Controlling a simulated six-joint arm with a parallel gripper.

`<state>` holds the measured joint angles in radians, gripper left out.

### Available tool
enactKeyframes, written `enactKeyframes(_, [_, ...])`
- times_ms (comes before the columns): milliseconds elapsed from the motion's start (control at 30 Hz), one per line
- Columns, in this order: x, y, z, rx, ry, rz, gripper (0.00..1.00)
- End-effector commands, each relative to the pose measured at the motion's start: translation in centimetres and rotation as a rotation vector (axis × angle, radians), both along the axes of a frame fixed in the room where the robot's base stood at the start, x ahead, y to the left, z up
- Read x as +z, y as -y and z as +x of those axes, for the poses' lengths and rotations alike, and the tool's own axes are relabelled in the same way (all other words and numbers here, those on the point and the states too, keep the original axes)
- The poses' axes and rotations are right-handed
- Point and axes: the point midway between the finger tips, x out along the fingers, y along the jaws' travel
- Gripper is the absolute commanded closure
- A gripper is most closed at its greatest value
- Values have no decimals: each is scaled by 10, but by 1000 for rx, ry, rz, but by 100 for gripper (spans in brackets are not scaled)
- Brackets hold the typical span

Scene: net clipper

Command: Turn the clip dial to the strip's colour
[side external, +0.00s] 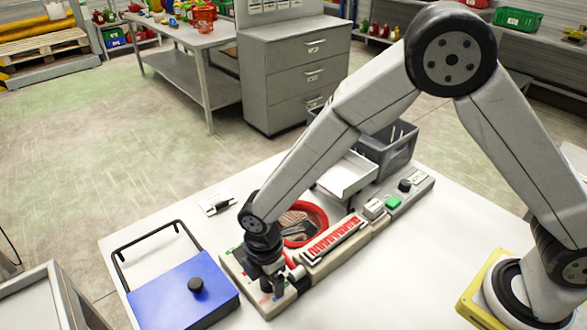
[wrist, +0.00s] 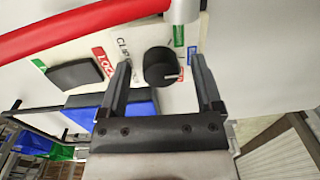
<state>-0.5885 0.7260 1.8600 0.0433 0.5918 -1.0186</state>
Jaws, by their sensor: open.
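The black clip dial (wrist: 160,62) is a round knob with a white pointer line that points to the right in the wrist view. A green mark (wrist: 178,31) and a blue mark (wrist: 192,56) lie beside it, and a red label (wrist: 104,62) reading "LOCK" is on its left. My gripper (wrist: 159,74) is open, with one finger on each side of the dial and gaps showing. In the side external view my gripper (side external: 268,284) is low over the panel's near left end and hides the dial. A strip of red pieces (side external: 332,238) lies along the panel.
A red ring (side external: 319,225) surrounds a brown net-like bundle behind the strip. A blue board (side external: 182,294) with a black knob is at left. A green button (side external: 393,202) and grey bin (side external: 388,150) are farther right. The table's right front is clear.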

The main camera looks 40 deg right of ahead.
Motion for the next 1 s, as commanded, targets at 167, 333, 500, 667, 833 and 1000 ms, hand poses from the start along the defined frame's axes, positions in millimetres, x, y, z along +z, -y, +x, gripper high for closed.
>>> enactKeyframes(167, [0,0,0,0,0,0,17])
enactKeyframes(333, [0,0,0,0,0,0,58])
enactKeyframes(500, [0,0,0,0,0,0,100])
enactKeyframes(667, [0,0,0,-4,0,0,100])
enactKeyframes(833, [0,0,0,-32,-1,0,100])
enactKeyframes(1000, [0,0,0,-98,-1,0,100])
